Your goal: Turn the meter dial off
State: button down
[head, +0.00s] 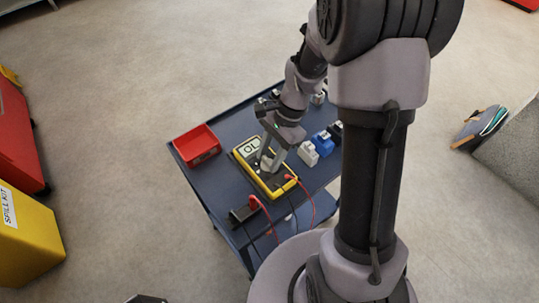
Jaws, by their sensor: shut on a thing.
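A yellow-edged meter (245,153) lies face up on the blue cart, with "OL" on its pale display. Red and black leads run from its lower end. My gripper (268,164) points down over the middle of the meter, below the display. Its fingers are shut on a pale grey knob, the meter dial (266,165), which is small here and partly hidden by the fingers. The dial's pointer and markings cannot be read.
The cart (215,182) also holds a red tray (196,146) at left, a black block with a red plug (243,213) at the front, and white (308,153) and blue (323,142) blocks at right. A yellow spill kit bin (25,238) stands at far left.

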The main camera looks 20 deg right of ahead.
jog(key=shift+r+p, duration=0.1)
jog(key=shift+p, duration=0.2)
jog(key=n+g+p, duration=0.1)
jog(key=n+p, duration=0.2)
jog(key=n, duration=0.1)
jog(key=shift+w+a+r+h+p, duration=0.1)
jog(key=shift+h+p, duration=0.2)
jog(key=shift+h, duration=0.1)
jog(key=n+p, duration=0.1)
jog(key=n, duration=0.1)
jog(key=n+g+h+p, duration=0.1)
jog(key=n+p, duration=0.1)
jog(key=shift+w+a+n+g, duration=0.1)
jog(key=shift+n+g, duration=0.2)
jog(key=n+h+p, duration=0.1)
jog(key=n, duration=0.1)
jog(key=n+h+p, duration=0.1)
jog(key=n+p, duration=0.1)
jog(key=shift+a+n+g, duration=0.1)
jog(key=shift+n+g, duration=0.2)
jog(key=shift+a+n+h+p, duration=0.1)
jog(key=shift+n+h+p, duration=1)
jog(key=shift+n, duration=1.2)
jog(key=shift+f, duration=0.2)
jog(key=c, duration=0.8)
grip_release()
jog(key=shift+c, duration=0.2)
